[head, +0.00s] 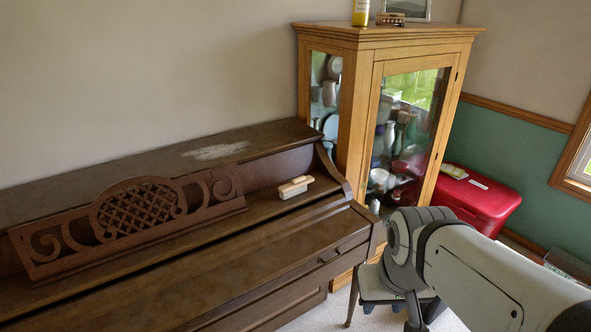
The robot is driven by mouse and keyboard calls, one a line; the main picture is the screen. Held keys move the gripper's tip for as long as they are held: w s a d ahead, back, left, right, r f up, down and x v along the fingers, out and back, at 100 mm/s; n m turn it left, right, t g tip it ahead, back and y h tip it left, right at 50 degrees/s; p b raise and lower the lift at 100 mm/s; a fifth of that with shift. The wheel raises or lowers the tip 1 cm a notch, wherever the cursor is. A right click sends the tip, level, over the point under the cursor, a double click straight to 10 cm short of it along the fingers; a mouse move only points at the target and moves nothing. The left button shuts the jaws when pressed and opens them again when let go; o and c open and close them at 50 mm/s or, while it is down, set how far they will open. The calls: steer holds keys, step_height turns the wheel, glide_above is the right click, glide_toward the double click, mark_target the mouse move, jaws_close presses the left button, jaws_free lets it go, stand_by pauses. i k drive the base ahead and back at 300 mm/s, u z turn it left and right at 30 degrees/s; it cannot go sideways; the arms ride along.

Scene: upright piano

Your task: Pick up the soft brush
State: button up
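A small pale wooden block-like object with a light edge, which looks like the soft brush (295,187), lies on the right end of the piano's ledge, to the right of the carved music stand. My arm comes in from the lower right, and its joint is in front of the cabinet's foot and a stool. My gripper does not show; the arm runs down out of the bottom edge. Nothing is seen touching the brush.
The dark upright piano (215,277) fills the lower left, with a carved music stand (210,190). A wooden glass cabinet (350,120) stands behind its right end, with a yellow bottle (361,12) and a small brown object (390,18) on top. A red chest (470,199) is at right.

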mark_target(297, 186)
steer(key=u, duration=0.05)
steer(key=i, duration=1.4)
steer(key=z, duration=0.05)
